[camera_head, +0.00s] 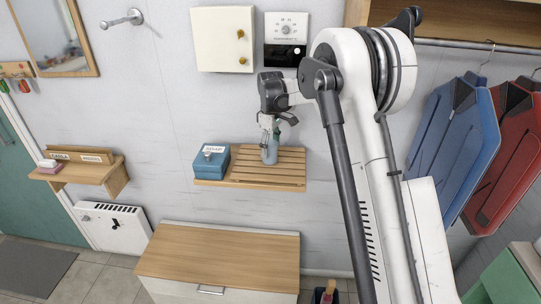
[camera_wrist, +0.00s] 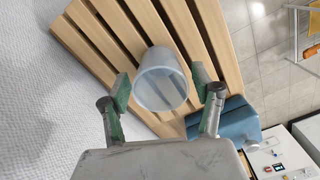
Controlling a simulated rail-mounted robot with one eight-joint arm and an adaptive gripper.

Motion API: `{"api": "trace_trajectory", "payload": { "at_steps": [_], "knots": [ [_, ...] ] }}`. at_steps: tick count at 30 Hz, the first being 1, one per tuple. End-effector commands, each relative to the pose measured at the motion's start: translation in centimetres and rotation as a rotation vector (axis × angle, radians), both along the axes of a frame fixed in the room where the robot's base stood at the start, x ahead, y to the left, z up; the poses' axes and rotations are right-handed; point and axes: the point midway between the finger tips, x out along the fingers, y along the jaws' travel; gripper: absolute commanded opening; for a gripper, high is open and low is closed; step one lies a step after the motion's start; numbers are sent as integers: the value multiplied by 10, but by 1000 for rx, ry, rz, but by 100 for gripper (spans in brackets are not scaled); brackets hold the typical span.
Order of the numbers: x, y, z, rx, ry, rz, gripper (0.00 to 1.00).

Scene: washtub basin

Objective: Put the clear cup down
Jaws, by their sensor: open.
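The clear cup (camera_wrist: 160,82) is a bluish see-through tumbler. In the wrist view its open rim faces me, and it appears to stand upright on the wooden slatted shelf (camera_wrist: 224,45). In the head view the cup (camera_head: 270,154) is small on the slatted shelf (camera_head: 290,168), beside the wall. My gripper (camera_head: 269,127) is directly above it. In the wrist view my gripper (camera_wrist: 162,87) is open, with one green-padded finger on each side of the cup and visible gaps between. The cup's base is partly hidden.
A blue box (camera_head: 211,161) sits on the shelf's left end, close to the cup; its blue side (camera_wrist: 228,115) shows in the wrist view. A wood-topped cabinet (camera_head: 220,252) stands below. The shelf's right part is clear.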

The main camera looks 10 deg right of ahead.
Motion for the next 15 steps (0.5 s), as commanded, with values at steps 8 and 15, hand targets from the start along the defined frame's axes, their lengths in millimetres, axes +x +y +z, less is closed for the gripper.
{"api": "trace_trajectory", "payload": {
  "at_steps": [8,15],
  "knots": [
    [0,0,55,0,0,0,62],
    [0,0,81,0,0,0,62]
  ]
}}
